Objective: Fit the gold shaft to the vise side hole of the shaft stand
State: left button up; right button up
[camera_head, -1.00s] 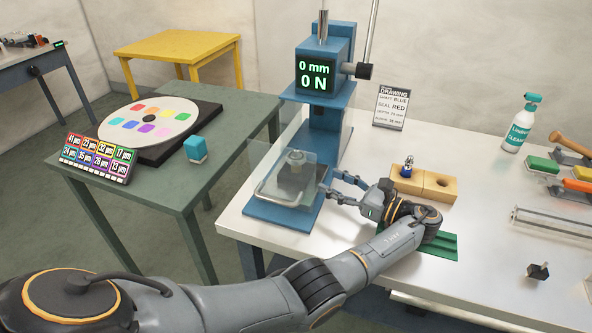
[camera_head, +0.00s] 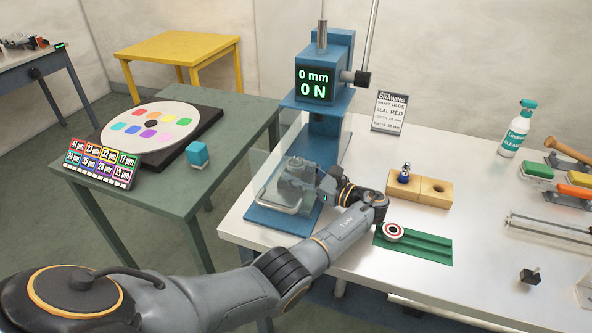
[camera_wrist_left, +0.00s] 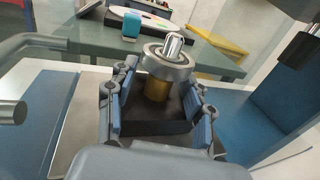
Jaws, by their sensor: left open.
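The gold shaft (camera_wrist_left: 157,88) stands upright in the dark block of the vise (camera_wrist_left: 155,116), with a silver ring (camera_wrist_left: 170,62) around its upper part. In the head view the vise parts (camera_head: 297,170) sit behind a clear guard on the blue press. My left gripper (camera_wrist_left: 163,84) is open, with its fingers on either side of the shaft; contact cannot be told. In the head view the left gripper (camera_head: 312,187) is at the vise. The wooden shaft stand (camera_head: 419,199) has a blue-and-metal piece (camera_head: 406,173) in its left hole; its right hole looks empty. My right gripper is not in view.
The press column (camera_head: 325,125) rises behind the vise. A green tray (camera_head: 428,248) with a red-and-white ring (camera_head: 393,232) lies in front of the stand.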

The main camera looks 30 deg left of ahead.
pick_arm(q)
jog(key=shift+a, duration=0.4)
jog(key=shift+d, duration=0.1)
grip_shut()
jog(key=shift+w, duration=0.1)
